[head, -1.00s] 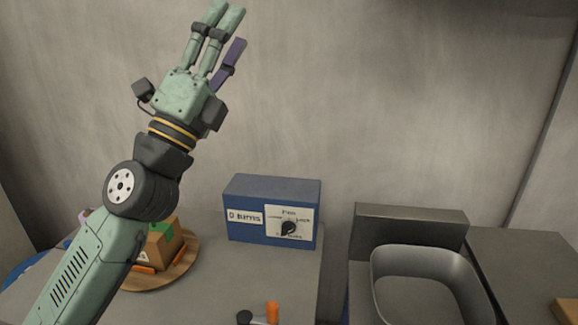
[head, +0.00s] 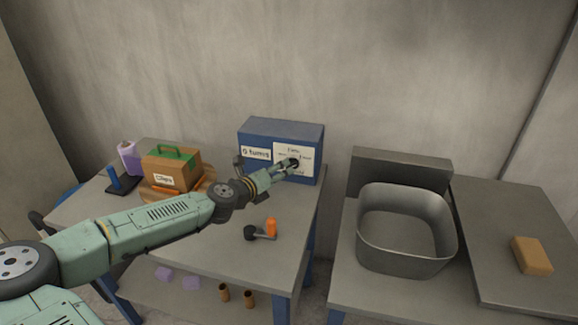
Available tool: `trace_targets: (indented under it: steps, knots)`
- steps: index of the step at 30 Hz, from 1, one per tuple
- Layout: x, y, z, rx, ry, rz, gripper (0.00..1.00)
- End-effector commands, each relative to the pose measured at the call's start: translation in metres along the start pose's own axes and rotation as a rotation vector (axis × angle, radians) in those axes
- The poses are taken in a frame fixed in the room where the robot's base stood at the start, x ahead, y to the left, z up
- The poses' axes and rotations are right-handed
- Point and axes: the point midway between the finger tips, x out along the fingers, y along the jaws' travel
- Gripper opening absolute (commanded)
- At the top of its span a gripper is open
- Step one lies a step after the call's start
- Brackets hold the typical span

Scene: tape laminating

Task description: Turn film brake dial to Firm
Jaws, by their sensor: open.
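The film brake dial (head: 293,162) is a dark knob on a white label plate on the front of a blue box (head: 281,130) at the back of the table. The plate carries small words that are too blurred to read now. My gripper (head: 288,166) is at the plate, with its fingers pointing at the dial and partly covering it. The fingers are open around or just in front of the knob; I cannot tell whether they touch it. The dial's pointer direction is hidden.
On the table (head: 230,250) are a cardboard box with a green handle (head: 171,168), a purple roll (head: 129,156) and an orange-handled tool (head: 270,228). A metal basin (head: 405,265) stands on the right bench, with a tan block (head: 531,255) further right.

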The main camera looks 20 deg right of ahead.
Motion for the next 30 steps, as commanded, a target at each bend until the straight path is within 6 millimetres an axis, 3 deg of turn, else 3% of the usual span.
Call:
trace_targets:
  steps: [6,12,23,30]
  knots:
    - [0.042,-0.003,0.001,-0.002,0.002,-0.002,0.53]
    - [0.064,-0.002,0.001,-0.001,0.0,-0.001,0.53]
    - [0.07,-0.001,0.0,-0.001,0.0,-0.001,0.53]
    - [0.07,-0.001,0.0,-0.002,0.0,-0.002,0.38]
